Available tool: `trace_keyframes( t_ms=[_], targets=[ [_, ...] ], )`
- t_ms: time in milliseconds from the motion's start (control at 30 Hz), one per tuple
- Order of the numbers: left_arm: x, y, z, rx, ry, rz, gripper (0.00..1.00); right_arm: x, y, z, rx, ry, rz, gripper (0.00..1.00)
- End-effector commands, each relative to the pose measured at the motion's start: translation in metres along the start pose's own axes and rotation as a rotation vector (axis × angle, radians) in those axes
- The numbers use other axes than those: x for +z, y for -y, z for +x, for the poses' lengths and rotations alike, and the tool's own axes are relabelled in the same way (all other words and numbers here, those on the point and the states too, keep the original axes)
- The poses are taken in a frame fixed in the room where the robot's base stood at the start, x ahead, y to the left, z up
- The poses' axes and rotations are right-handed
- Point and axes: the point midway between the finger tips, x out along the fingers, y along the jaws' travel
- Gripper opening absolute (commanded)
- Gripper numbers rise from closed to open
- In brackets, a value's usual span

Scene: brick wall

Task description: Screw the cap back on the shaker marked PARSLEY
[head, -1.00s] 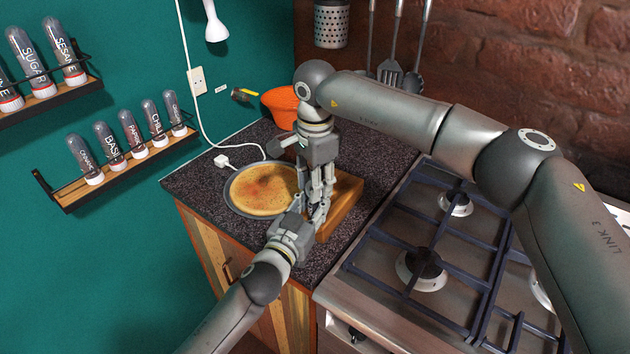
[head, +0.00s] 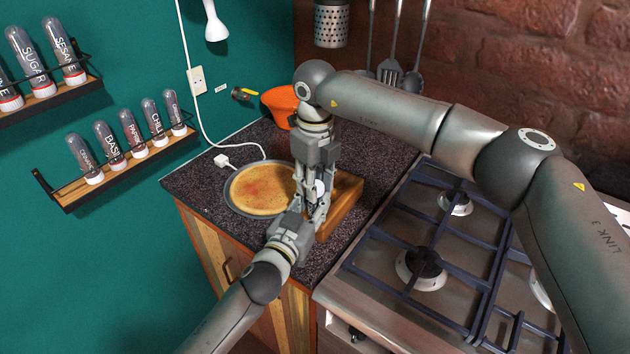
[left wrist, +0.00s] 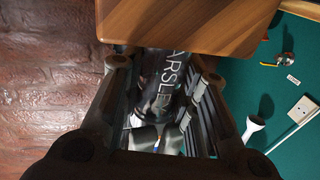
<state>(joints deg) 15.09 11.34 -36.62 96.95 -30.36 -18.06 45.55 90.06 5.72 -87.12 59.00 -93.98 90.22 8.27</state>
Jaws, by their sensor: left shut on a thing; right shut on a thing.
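The shaker marked PARSLEY (left wrist: 168,75) shows in the left wrist view as a dark clear tube with white letters, between the fingers of my left gripper (left wrist: 165,100). In the head view my left gripper (head: 313,205) is shut on it and comes in from below. My right gripper (head: 321,180) reaches down from above and is shut, its fingers meeting the left fingers. A small white part, likely the cap (head: 320,187), shows between the right fingers. The fingers hide most of the shaker and cap, so I cannot tell how the cap sits on the shaker.
A wooden board (head: 345,200) lies on the dark counter (head: 215,165) beside the grippers. A pan with a flat pancake (head: 262,190) is to the left. An orange bowl (head: 280,106) stands behind, a gas hob (head: 420,260) to the right. Spice racks (head: 130,165) hang on the green wall.

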Motion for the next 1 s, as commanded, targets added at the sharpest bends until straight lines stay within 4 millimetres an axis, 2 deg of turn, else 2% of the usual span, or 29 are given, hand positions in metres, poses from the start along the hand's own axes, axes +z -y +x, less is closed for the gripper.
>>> trace_keyframes(
  t_ms=[300, 367, 500, 533, 700, 1000],
  targets=[
    [0.0006, -0.0007, -0.0002, 0.001, 0.001, 0.0, 0.0, 0.0005, -0.0003, 0.0002, 0.001, 0.002, 0.551, 0.03],
    [0.0006, -0.0008, -0.0002, 0.001, 0.001, 0.0, 0.0, 0.0005, -0.0004, 0.0002, 0.001, 0.002, 0.627, 0.03],
    [0.0006, -0.0008, -0.0002, 0.001, 0.001, 0.0, 0.0, 0.0006, -0.0003, 0.0002, 0.001, 0.002, 0.614, 0.03],
    [0.0006, -0.0008, -0.0002, 0.001, 0.001, 0.0, 0.0, 0.0006, -0.0003, 0.0002, 0.001, 0.002, 0.613, 0.34],
    [0.0005, -0.0008, -0.0002, 0.001, 0.001, 0.0, 0.0, 0.0005, -0.0003, 0.0002, 0.0, 0.002, 0.612, 0.56],
    [0.0006, -0.0006, -0.0002, 0.001, 0.001, -0.001, 0.0, 0.0003, -0.0002, -0.0002, 0.0, 0.001, 0.611, 0.57]
  ],
)
